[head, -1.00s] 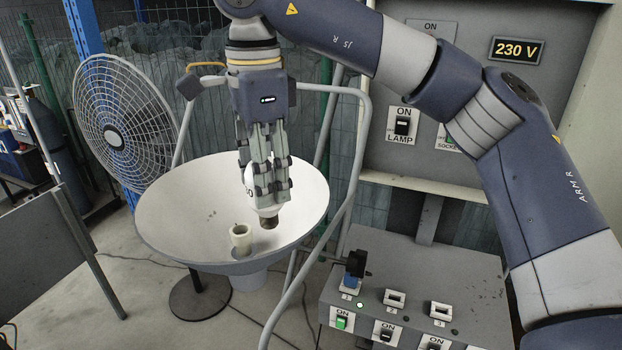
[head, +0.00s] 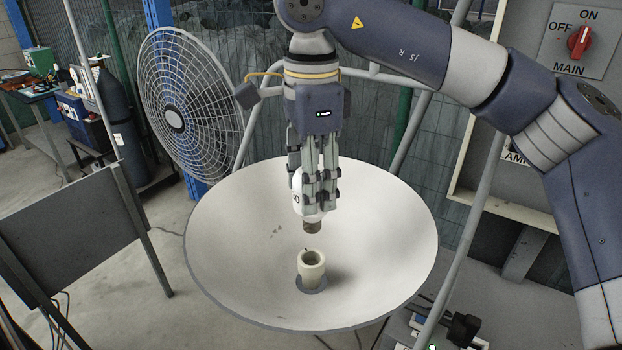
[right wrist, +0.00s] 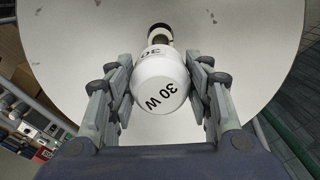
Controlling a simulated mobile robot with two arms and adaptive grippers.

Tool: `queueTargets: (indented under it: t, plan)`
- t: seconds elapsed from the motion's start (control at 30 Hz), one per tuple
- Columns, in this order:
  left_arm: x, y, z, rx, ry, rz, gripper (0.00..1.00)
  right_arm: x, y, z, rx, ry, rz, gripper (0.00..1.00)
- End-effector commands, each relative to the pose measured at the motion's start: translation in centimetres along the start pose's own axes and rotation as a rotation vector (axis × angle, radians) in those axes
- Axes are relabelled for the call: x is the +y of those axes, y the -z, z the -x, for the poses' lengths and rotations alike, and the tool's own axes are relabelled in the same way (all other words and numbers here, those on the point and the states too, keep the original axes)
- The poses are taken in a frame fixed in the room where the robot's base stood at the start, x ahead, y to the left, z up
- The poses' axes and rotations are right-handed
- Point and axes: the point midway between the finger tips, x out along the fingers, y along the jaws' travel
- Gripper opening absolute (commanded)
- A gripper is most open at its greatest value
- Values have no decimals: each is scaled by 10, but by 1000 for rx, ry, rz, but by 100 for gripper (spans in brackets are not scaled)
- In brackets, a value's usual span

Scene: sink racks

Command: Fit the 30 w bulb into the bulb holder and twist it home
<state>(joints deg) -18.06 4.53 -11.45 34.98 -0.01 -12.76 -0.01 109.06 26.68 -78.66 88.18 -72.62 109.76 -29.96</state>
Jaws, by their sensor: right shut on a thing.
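The white 30 W bulb (head: 311,207) is between the fingers of my right gripper (head: 314,195), which is shut on it. Its brown screw base points down. In the right wrist view the bulb (right wrist: 160,82) shows its "30 W" print, with the gripper's fingers (right wrist: 162,95) on both sides. The cream bulb holder (head: 312,270) stands upright in the middle of the white dish (head: 230,240). The bulb's base is above the holder, with a visible gap. In the right wrist view the holder (right wrist: 160,32) shows beyond the bulb, partly hidden. My left gripper is not in view.
A caged fan (head: 185,110) stands behind the dish at left. A grey panel (head: 75,215) stands at the left. A metal tube frame (head: 470,190) passes on the right, near a switch board (head: 560,60) with a red MAIN knob (head: 579,42).

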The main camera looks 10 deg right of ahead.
Motion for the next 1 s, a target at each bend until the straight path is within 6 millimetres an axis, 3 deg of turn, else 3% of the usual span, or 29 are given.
queueTargets:
  t: [0.27,0.63,1.0]
  plan:
    - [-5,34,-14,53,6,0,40,0,0,-18,0,0,1,24]
    - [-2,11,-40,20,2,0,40,0,0,-52,-1,1,1,24]
    - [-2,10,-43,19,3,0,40,0,0,-57,-1,2,0,24]
